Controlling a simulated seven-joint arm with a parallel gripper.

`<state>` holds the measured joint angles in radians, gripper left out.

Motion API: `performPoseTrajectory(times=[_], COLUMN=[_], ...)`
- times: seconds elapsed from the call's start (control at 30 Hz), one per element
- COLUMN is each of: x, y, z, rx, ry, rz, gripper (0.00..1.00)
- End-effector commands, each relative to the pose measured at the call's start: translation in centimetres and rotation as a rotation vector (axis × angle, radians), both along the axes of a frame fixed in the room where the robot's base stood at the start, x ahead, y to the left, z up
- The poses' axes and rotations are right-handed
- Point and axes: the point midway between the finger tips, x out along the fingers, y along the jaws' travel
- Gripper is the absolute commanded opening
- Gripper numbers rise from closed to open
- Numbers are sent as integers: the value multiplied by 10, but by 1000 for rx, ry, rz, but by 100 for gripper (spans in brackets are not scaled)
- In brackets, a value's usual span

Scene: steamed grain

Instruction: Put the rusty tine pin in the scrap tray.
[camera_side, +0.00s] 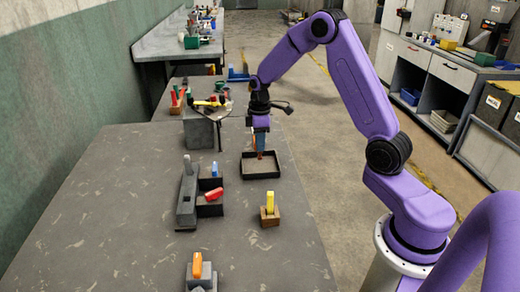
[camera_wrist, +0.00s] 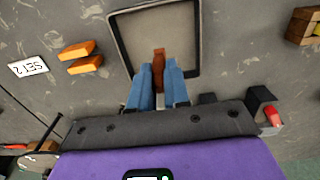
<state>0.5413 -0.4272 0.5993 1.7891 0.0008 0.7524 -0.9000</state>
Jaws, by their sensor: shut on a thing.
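The rusty tine pin (camera_wrist: 159,68) is reddish brown and sits between the blue fingers of my gripper (camera_wrist: 158,80) in the wrist view. In the side view my gripper (camera_side: 260,148) points down with the pin (camera_side: 260,155) below its fingertips. The scrap tray (camera_side: 262,177) is a shallow dark-rimmed square under the pin. In the wrist view the tray's bare floor (camera_wrist: 150,28) shows ahead of the fingers. The pin overlaps the tray's near part in the picture. I cannot tell whether its tip touches the floor.
A wooden block with a yellow pin (camera_side: 269,215) stands in front of the tray. A dark block holds a red pin (camera_side: 213,194) to the left. An orange pin (camera_side: 197,265) stands on a grey block at the front. Bare table surrounds the tray's front.

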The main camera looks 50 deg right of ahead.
Motion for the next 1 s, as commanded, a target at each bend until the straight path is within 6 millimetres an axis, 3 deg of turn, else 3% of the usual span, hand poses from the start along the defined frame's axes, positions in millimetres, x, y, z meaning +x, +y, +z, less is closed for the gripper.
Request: performPoseTrajectory(times=[0.2,0.67,0.7,0.77,1.0], x=[0,0,0,0,0], y=[0,0,0,0,0], z=[-28,-34,-34,-34,-34], rx=[1,0,0,0,0], ry=[2,1,1,1,1], rz=[0,0,0,0,0], gripper=[0,0,26,42,42])
